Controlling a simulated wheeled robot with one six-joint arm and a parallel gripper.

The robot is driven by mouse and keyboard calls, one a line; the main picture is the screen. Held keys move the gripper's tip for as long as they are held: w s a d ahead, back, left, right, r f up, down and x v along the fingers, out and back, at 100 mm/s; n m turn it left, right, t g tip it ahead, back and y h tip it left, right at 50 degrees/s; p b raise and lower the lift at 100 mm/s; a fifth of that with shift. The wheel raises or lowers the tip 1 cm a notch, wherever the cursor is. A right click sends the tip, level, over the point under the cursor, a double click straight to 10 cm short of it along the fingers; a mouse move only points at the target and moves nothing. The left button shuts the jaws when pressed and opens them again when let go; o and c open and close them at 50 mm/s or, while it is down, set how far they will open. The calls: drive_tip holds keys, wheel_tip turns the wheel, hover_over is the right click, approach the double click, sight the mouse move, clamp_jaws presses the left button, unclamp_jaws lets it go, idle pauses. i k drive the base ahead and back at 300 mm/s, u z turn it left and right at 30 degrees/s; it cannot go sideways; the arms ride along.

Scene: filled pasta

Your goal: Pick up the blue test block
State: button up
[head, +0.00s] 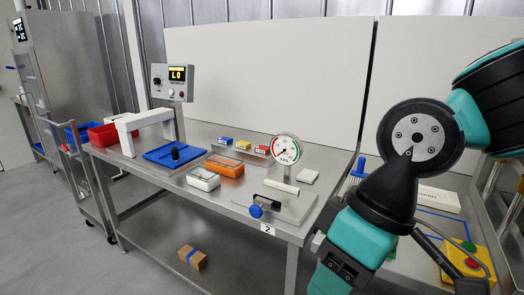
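The blue test block (225,140) is a small blue piece with a pale label. It sits at the left end of a row with a yellow block (243,144) and a red block (261,149), on a low metal stand (239,151) towards the back of the steel table. My arm comes in from the right, in front of the right part of the scene, well apart from the blue block.
A brown box (192,258) lies below. Open floor is at front left.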

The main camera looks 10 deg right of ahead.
sight(226, 140)
drive_tip(key=u, duration=0.2)
drive_tip(key=i, duration=0.35)
drive_tip(key=u, duration=0.9)
drive_tip(key=i, duration=1.05)
drive_tip(key=u, duration=0.3)
drive_tip(key=i, duration=1)
drive_tip(key=z, duration=1)
drive_tip(key=i, duration=0.85)
drive_tip(key=z, duration=0.65)
